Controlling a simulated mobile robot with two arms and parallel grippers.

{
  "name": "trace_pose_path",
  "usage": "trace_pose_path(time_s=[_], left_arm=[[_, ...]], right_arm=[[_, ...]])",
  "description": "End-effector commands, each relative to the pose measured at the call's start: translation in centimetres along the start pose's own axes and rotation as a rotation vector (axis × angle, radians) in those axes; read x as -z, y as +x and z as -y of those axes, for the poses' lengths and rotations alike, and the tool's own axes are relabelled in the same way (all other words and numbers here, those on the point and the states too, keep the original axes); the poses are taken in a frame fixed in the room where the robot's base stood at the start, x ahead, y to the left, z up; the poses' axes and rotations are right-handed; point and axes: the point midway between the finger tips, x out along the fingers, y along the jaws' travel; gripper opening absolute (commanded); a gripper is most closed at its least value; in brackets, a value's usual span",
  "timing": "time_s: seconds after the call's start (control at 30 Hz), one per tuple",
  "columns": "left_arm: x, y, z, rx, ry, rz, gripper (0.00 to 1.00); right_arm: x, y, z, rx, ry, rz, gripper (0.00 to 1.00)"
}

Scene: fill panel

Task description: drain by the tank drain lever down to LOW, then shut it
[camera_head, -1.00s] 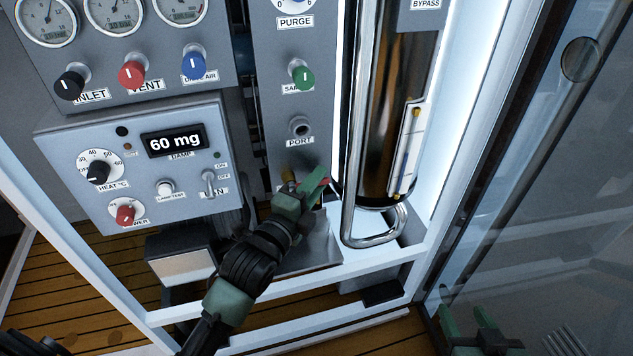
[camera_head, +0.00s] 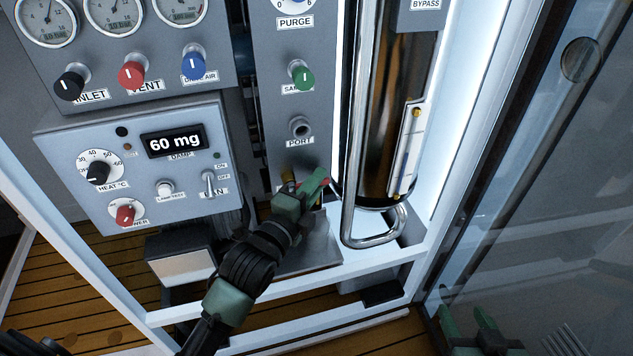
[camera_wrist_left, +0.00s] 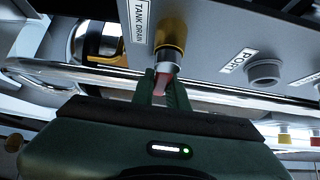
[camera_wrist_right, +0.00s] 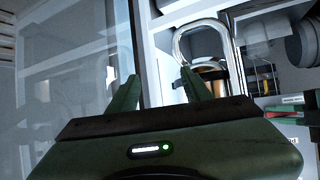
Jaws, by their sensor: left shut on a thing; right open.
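The tank drain lever has a red grip (camera_wrist_left: 163,78) below a brass valve body (camera_wrist_left: 171,35), beside the TANK DRAIN label (camera_wrist_left: 141,22) in the left wrist view. My left gripper (camera_head: 318,186) is shut on the lever, whose red shows between the fingers in the head view; it also shows in the left wrist view (camera_wrist_left: 163,92). The tank (camera_head: 390,110) stands to the right, with a sight gauge (camera_head: 406,150) on its side; its level and LOW mark are too small to read. My right gripper (camera_head: 480,325) is open and empty at the lower right.
A bent metal pipe (camera_head: 350,200) runs close to the right of my left gripper. The PORT fitting (camera_head: 300,127) sits above it. A grey tray (camera_head: 318,250) lies below. The cabinet frame (camera_head: 440,215) and a glass door (camera_head: 540,220) bound the right side.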

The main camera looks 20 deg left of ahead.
Motion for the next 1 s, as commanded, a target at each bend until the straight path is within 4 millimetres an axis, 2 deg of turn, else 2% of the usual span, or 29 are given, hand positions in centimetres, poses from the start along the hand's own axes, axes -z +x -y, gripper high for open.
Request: trace_pose_path(time_s=[0.77,0.87,1.0], left_arm=[[0.0,0.0,-0.1,0.014,-0.02,0.0,0.0],[0.0,0.0,0.0,0.041,-0.046,0.0,0.0],[0.0,0.0,0.4,0.1,-0.106,0.0,0.0]], right_arm=[[0.1,0.1,0.0,0.0,0.0,-0.01,0.49],[0.7,0.1,0.1,0.002,0.0,-0.04,0.49],[2.7,0.3,0.4,0.009,-0.002,-0.129,0.49]])
